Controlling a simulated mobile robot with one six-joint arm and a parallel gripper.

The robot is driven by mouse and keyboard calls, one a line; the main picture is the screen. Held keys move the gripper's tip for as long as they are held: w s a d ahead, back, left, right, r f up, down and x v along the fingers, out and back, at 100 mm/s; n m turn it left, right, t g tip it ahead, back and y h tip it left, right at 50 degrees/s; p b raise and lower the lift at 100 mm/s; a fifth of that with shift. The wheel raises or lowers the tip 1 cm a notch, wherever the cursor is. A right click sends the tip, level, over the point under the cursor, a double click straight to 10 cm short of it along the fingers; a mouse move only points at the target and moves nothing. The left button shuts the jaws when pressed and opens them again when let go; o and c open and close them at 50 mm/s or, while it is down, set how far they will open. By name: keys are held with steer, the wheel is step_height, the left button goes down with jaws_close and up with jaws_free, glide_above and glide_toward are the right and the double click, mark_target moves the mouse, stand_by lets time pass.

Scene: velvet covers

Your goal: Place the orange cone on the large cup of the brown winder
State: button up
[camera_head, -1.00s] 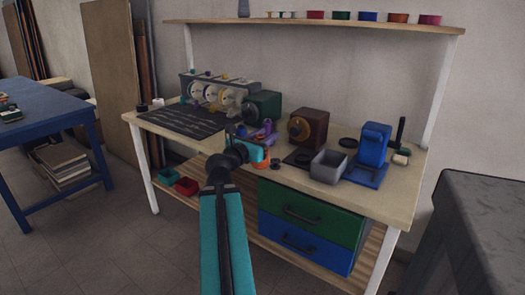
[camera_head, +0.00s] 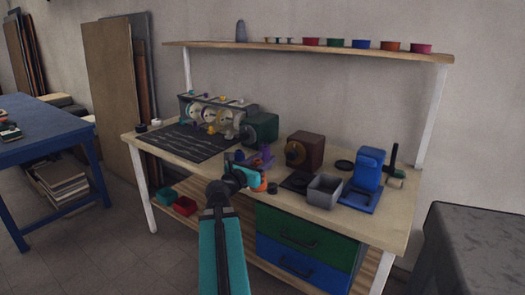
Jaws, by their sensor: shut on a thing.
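The brown winder (camera_head: 311,147) is a dark brown box on the middle of the workbench. A round orange-brown cup (camera_head: 295,153) faces out from its front left side. My gripper (camera_head: 257,182) is at the bench's front edge, to the left of and nearer than the winder, apart from it. It is shut on the orange cone (camera_head: 262,186), of which only a small orange patch shows. The teal gripper parts hide the rest, so its tilt cannot be told.
A purple device (camera_head: 262,156) stands just behind my gripper. A small dark round piece (camera_head: 272,188) is to its right. A grey open box (camera_head: 324,191) and a blue device (camera_head: 369,172) stand further right. A dark mat (camera_head: 190,142) lies left.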

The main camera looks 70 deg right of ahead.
steer(key=shift+w+d+r+p, duration=0.15)
steer(key=shift+d+p, duration=0.3)
steer(key=shift+p, duration=1.25)
steer(key=w+d, duration=0.1)
steer(key=d, duration=0.3)
steer(key=w+d+f, duration=0.1)
steer(key=w+d, duration=0.1)
steer(key=d, duration=0.2)
steer(key=w+d, duration=0.2)
steer(key=d, duration=0.2)
steer(key=shift+d+f, duration=0.25)
steer(key=shift+f, duration=0.15)
steer(key=shift+f, duration=1.75)
steer(key=shift+f, duration=0.1)
steer(key=o, duration=1.4)
